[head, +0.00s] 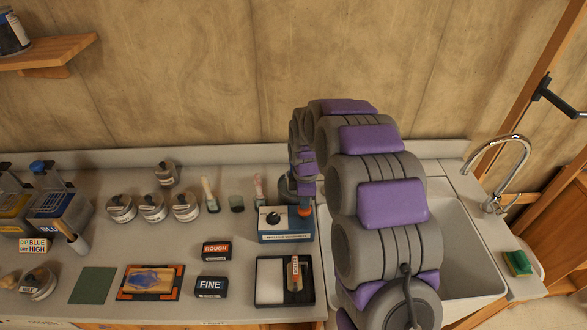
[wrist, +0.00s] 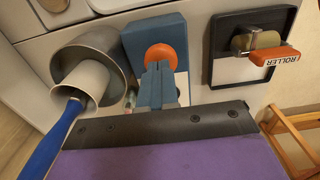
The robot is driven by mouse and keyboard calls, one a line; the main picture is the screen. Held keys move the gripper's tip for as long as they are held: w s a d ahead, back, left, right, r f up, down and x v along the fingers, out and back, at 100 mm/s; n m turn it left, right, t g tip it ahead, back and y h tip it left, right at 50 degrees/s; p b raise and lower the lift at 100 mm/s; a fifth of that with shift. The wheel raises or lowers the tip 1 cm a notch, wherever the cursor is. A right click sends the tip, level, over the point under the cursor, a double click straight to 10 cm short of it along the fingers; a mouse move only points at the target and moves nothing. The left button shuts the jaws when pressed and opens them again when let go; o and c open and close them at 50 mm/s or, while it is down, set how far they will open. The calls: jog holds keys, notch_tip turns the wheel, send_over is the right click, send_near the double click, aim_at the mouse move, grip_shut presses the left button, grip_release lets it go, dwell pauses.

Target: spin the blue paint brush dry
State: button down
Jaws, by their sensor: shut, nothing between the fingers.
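The blue spinner box (head: 286,232) stands on the bench left of the sink, with a black dial and an orange button (head: 305,211). In the wrist view, my gripper (wrist: 158,72) is shut and empty, its blue-grey fingertips at the lower edge of the orange button (wrist: 161,56). I cannot tell whether they touch it. Beside the box is an open grey metal drum (wrist: 118,58). A blue handle (wrist: 45,143) runs from a pale sleeve at the drum, apart from my fingers. It looks like the blue brush; its bristles are hidden. My arm hides part of the drum in the head view.
A black tray with the roller (head: 296,280) lies in front of the spinner. The sink (head: 452,245) and tap are to the right. Jars, ROUGH and FINE blocks (head: 211,287), a painted board and paint pots (head: 62,212) fill the left bench.

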jog(key=shift+r, duration=0.1)
jog(key=shift+r+p, duration=1.2)
jog(key=shift+r, duration=1.7)
jog(key=shift+s+r, duration=0.1)
jog(key=s+d+r+m+b, duration=0.1)
jog(key=s+d+r+m, duration=0.2)
jog(key=s, duration=0.6)
jog(key=s+r+m+g+b, duration=0.1)
jog(key=s+r+m, duration=0.3)
jog(key=s, duration=0.5)
jog(key=s+d+r+m+b, duration=0.1)
jog(key=s+d+r+m, duration=0.1)
jog(key=s+m, duration=0.5)
jog(key=s+d+f+m, duration=0.1)
jog(key=s+m, duration=0.2)
jog(key=s, duration=1.2)
jog(key=shift+f+m+g+b, duration=0.15)
jog(key=shift+m+g+b, duration=0.15)
jog(key=shift+g+b, duration=0.15)
jog(key=c, duration=1.8)
grip_release()
jog(key=shift+w, duration=0.1)
jog(key=shift+c, duration=0.2)
